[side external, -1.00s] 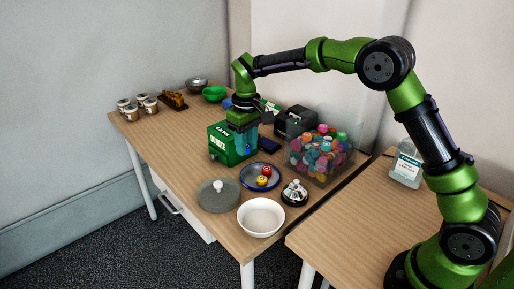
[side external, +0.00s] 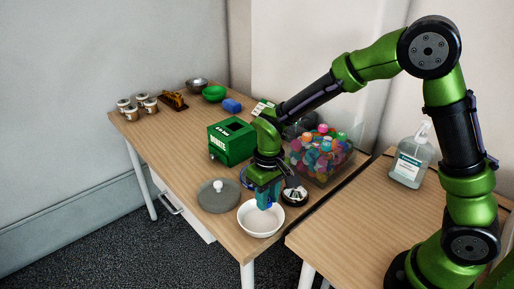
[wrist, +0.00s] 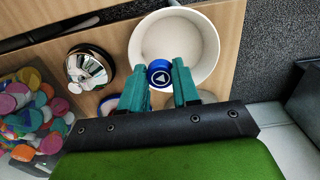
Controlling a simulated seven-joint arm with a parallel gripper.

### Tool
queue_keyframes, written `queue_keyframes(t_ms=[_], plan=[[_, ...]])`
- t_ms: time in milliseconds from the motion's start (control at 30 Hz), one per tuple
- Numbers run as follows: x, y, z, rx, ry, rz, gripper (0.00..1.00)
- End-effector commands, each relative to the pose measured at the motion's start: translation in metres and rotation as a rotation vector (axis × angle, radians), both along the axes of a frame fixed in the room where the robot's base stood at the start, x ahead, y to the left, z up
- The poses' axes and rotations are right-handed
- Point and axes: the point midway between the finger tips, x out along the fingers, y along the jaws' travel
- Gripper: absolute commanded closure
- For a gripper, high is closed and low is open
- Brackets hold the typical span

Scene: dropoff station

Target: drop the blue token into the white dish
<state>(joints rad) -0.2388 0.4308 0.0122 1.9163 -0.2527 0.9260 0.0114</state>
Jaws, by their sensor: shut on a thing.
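My gripper (side external: 265,202) points down over the white dish (side external: 252,222) at the table's front edge. The token overlaps the dish's near rim in that view.
A silver bell (side external: 295,194) stands right of the dish, and a grey round plate with a white knob (side external: 218,195) lies to its left. A green donation box (side external: 232,142) and a clear bin of colourful caps (side external: 320,155) stand behind. A blue plate is mostly hidden by my gripper.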

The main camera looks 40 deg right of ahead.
Motion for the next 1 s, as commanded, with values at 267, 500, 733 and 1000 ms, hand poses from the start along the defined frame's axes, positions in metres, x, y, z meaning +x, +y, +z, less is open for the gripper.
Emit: queue_keyframes(t_ms=[267,500,733,1000], plan=[[0.0,0.0,-0.021,0.0,0.002,-0.001,0.97],[0.0,0.0,-0.022,0.0,0.001,0.0,0.97],[0.0,0.0,-0.022,0.0,0.001,0.0,0.43],[0.0,0.0,-0.022,0.0,0.001,0.0,0.4]])
